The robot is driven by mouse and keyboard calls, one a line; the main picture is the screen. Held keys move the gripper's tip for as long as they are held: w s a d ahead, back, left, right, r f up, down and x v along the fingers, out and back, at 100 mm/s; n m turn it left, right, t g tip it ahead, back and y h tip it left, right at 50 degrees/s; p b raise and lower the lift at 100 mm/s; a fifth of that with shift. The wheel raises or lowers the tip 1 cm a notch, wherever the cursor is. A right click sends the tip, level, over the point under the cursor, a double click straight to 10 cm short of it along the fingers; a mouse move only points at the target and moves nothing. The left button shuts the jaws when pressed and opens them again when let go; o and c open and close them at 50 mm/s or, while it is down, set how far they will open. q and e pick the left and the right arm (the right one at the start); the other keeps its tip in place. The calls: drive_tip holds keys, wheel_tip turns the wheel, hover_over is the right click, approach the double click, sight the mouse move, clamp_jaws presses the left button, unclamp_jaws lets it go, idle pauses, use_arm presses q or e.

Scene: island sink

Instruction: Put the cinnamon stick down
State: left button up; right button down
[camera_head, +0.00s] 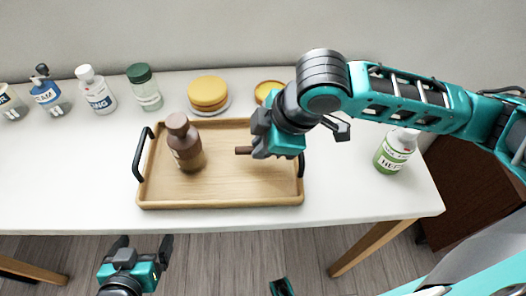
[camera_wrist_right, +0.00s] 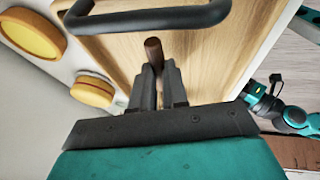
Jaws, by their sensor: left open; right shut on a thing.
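The cinnamon stick (camera_head: 243,150) is a short dark brown rod. My right gripper (camera_head: 262,148) is shut on it, over the right part of the wooden tray (camera_head: 230,188). In the right wrist view the stick (camera_wrist_right: 153,50) stands out between the two fingers (camera_wrist_right: 158,88), with the tray's wood behind it. I cannot tell whether the stick touches the tray. My left gripper (camera_head: 140,246) is open and empty, in front of the table's front edge and away from the tray.
A brown bottle (camera_head: 186,146) stands on the tray's left half. The tray has black handles (camera_head: 140,155) at both ends. Yellow round items on a plate (camera_head: 208,93) and several bottles line the back. A green-labelled bottle (camera_head: 394,152) stands at right. The tray's front middle is clear.

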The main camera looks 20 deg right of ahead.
sight(259, 163)
wheel_tip(259, 163, down, 2)
drive_tip(key=shift+f, duration=0.25)
use_arm(q)
drive_tip(key=shift+w+d, duration=0.1)
drive_tip(key=shift+d, duration=0.1)
use_arm(e)
drive_tip(key=shift+s+d+f, duration=0.1)
drive_tip(key=shift+s+f, duration=0.2)
drive_tip(key=shift+f, duration=0.4)
use_arm(q)
drive_tip(key=shift+a+f, duration=0.15)
use_arm(e)
drive_tip(key=c, duration=1.1)
unclamp_jaws()
drive_tip(key=shift+f, duration=0.1)
drive_tip(key=shift+c, duration=0.2)
drive_tip(key=shift+r, duration=0.2)
use_arm(q)
drive_tip(key=a+r+p, duration=0.1)
drive_tip(key=p, duration=0.2)
drive_tip(key=shift+s+a+r+y, duration=0.1)
drive_tip(key=shift+s+a+y, duration=0.05)
drive_tip(key=shift+s+y, duration=0.2)
use_arm(e)
drive_tip(key=w+v, duration=0.1)
drive_tip(key=v, duration=1.2)
drive_tip(key=shift+a+r, duration=0.25)
